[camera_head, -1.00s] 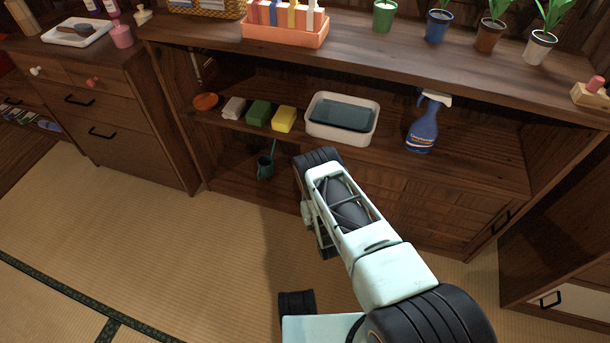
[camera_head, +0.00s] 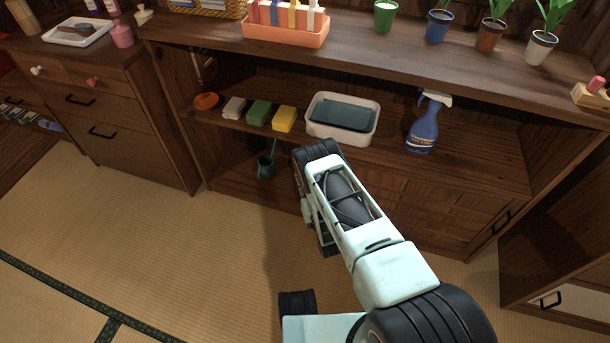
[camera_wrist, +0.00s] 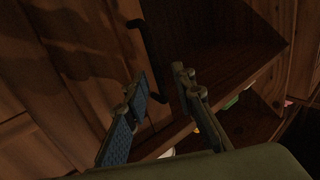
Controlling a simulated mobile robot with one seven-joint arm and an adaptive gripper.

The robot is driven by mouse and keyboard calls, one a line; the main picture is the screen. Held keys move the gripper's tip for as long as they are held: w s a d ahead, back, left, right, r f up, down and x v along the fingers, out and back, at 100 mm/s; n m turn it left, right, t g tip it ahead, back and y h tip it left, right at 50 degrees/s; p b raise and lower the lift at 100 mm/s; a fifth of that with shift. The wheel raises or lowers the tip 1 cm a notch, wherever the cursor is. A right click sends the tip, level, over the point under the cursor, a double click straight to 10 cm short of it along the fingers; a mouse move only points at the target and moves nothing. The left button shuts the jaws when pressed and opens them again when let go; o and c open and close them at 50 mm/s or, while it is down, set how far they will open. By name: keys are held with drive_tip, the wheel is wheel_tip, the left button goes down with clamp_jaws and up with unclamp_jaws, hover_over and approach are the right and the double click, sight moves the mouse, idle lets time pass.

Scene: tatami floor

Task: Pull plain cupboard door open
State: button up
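In the wrist view, a plain wooden door panel (camera_wrist: 60,60) fills the left side. A long dark bar handle (camera_wrist: 149,45) stands along its right edge. My gripper (camera_wrist: 160,85) is open, with one finger on each side of the handle's lower part. I cannot tell whether either finger touches it. In the head view, my arm hides the gripper and this handle, low in front of the cupboard (camera_head: 360,55).
Above my arm, the open shelf holds sponges (camera_head: 258,112), a white basin (camera_head: 312,128) and a blue spray bottle (camera_head: 423,130). A small watering can (camera_head: 265,166) stands lower left. Another cupboard door (camera_head: 430,207) with a dark handle is at right. Tatami floor (camera_head: 150,240) is clear at left.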

wheel_tip(320, 180, up, 8)
drive_tip(key=shift+r, duration=0.2)
idle(0.6)
